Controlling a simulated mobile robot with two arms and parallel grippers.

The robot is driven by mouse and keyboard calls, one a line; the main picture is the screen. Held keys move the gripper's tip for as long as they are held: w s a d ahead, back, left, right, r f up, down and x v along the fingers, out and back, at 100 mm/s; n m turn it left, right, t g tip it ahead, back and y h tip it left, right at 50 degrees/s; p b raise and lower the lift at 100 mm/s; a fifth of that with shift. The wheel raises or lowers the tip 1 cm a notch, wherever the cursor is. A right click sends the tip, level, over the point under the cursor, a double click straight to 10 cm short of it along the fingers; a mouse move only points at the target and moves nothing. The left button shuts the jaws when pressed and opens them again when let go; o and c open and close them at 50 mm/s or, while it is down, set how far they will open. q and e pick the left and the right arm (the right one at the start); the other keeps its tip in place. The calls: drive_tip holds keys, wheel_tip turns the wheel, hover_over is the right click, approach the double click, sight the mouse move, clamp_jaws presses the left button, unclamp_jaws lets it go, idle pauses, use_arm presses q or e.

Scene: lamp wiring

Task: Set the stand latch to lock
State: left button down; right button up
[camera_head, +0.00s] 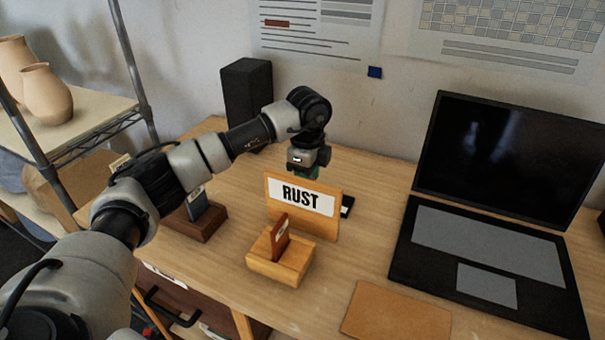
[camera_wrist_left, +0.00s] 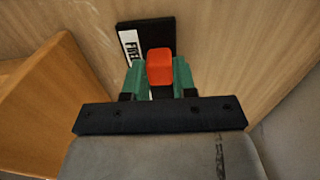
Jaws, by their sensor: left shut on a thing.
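The latch shows in the left wrist view as a black plate (camera_wrist_left: 166,30) with a white lettered label, only partly readable, and a red-orange knob (camera_wrist_left: 160,66). My left gripper (camera_wrist_left: 158,77) has its green fingers on both sides of the knob, shut on it. In the head view my left gripper (camera_head: 304,173) points down behind the wooden sign marked RUST (camera_head: 310,197). That sign hides the fingertips and the knob; a dark edge of the plate (camera_head: 347,206) shows at its right. I cannot tell the latch setting.
A wooden block holding a brown card (camera_head: 281,265) stands in front of the sign. A dark holder (camera_head: 195,220) is at the left, a laptop (camera_head: 490,235) at the right, a black speaker (camera_head: 247,95) behind. A tan mat (camera_head: 397,312) lies near the front edge.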

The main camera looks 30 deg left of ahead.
use_arm(q)
drive_tip(key=d, duration=0.8)
drive_tip(key=shift+w+d, duration=0.15)
drive_tip(key=shift+w, duration=0.1)
drive_tip(key=c, duration=1.3)
unclamp_jaws()
drive_tip(key=o, duration=0.4)
drive_tip(key=shift+d, duration=0.15)
